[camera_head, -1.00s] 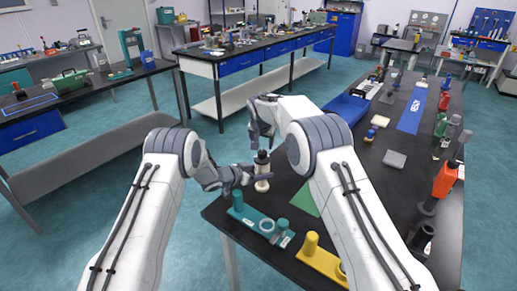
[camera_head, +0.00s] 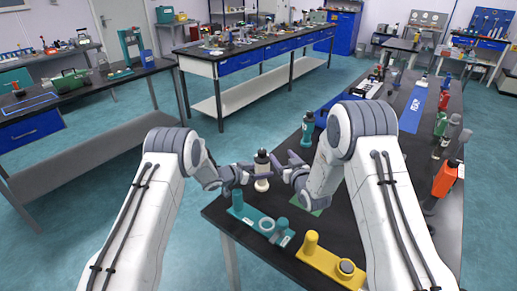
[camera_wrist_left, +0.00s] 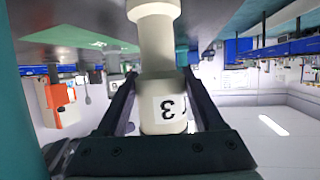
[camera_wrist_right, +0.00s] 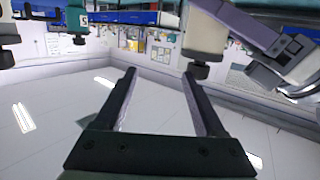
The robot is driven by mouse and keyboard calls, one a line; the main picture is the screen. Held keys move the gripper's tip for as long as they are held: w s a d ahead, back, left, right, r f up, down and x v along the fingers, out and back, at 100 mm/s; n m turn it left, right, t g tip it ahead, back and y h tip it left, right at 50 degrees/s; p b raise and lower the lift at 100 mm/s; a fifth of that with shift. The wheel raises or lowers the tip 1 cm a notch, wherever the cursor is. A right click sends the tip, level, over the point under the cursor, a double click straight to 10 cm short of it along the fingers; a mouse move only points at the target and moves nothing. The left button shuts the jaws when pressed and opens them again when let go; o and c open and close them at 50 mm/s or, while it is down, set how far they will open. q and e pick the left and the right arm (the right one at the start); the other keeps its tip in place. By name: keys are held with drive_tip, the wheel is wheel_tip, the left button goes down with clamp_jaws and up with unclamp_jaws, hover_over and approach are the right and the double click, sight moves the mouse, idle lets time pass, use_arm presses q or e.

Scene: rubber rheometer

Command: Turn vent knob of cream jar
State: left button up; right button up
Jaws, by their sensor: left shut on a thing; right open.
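The cream jar (camera_head: 262,184) has a black top with the vent knob (camera_wrist_right: 200,71), and stands upright at the bench's near left edge. My left gripper (camera_head: 248,173) is shut around the jar from the left. In the left wrist view the jar's labelled body (camera_wrist_left: 163,112), marked 3, lies between the fingers. My right gripper (camera_head: 284,166) is open and empty, just right of the jar near its top. In the right wrist view, which is inverted, the knob is close to the right finger's tip, not clearly between the fingers.
In front of the jar are a teal fixture (camera_head: 250,217) with posts and a ring, and a yellow fixture (camera_head: 320,262). A teal bottle (camera_head: 307,128) stands behind the right gripper. Several bottles and an orange item (camera_head: 444,180) line the right side.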

sight(260, 150)
drive_tip(key=s+a+n+y, duration=0.2)
drive_tip(key=s+a+y, duration=0.1)
drive_tip(key=s, duration=0.1)
drive_tip(key=x, duration=1.1)
drive_tip(key=shift+w+a, duration=0.1)
drive_tip(key=shift+a, duration=0.15)
drive_tip(key=shift+f, duration=0.1)
clamp_jaws()
drive_tip(key=shift+d+m+t+h, duration=0.1)
drive_tip(key=shift+m+t+h, duration=0.6)
drive_tip(key=shift+m+h, duration=0.25)
drive_tip(key=shift+w+d+m+t+h, duration=0.15)
drive_tip(key=shift+d+m+t+h, duration=0.15)
drive_tip(key=shift+m+h, duration=0.6)
